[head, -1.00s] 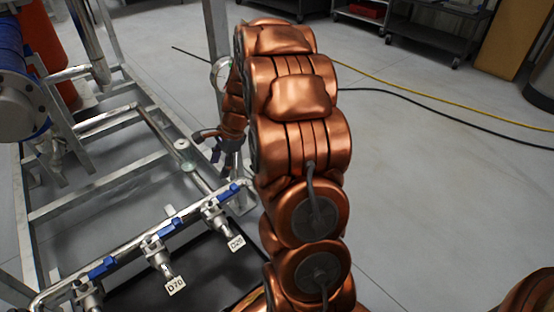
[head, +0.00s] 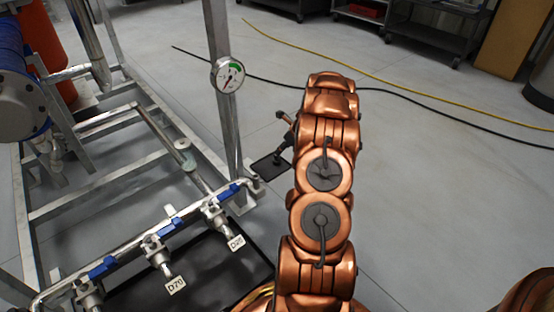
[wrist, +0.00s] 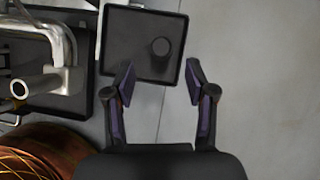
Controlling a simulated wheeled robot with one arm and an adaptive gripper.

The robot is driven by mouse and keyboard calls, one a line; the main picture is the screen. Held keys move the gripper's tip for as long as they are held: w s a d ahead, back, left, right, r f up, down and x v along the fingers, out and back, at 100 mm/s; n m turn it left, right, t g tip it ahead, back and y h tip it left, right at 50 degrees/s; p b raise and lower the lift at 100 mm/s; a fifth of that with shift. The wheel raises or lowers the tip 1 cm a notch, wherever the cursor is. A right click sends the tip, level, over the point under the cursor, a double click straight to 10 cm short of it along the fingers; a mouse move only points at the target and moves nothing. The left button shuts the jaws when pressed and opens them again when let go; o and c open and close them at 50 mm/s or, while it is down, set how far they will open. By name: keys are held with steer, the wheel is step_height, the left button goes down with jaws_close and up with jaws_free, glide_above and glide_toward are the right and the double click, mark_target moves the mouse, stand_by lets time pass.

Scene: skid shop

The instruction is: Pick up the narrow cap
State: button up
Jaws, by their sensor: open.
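A small dark round piece (wrist: 161,47), which looks like the narrow cap, stands on a black square tray (wrist: 115,45) in the wrist view. It is right of the tray's middle. My gripper (wrist: 159,65) is open and empty. Its two purple-padded fingers point toward the cap, with the cap just beyond the gap between the tips. I cannot tell the height between tips and tray. In the head view the tray (head: 263,168) lies near the rack's corner, partly hidden by my arm. The cap is not clear there.
Left of the tray stands a metal pipe rack with blue-handled valves (head: 162,230) and a black drip pan (head: 215,277). An upright post holds a gauge (head: 228,74). Yellow (head: 340,65) and black cables cross the floor. The floor at right is clear.

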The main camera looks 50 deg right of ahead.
mark_target(277, 158)
steer(key=b+x, duration=0.3)
steer(key=x, duration=0.3)
steer(key=shift+w+d+f, duration=0.1)
steer(key=shift+f, duration=0.3)
steer(key=shift+w+f+b, duration=0.25)
steer(key=shift+b, duration=0.05)
steer(key=shift+r, duration=0.1)
steer(key=shift+c, duration=0.2)
steer(key=c, duration=0.8)
steer(key=shift+c, duration=0.2)
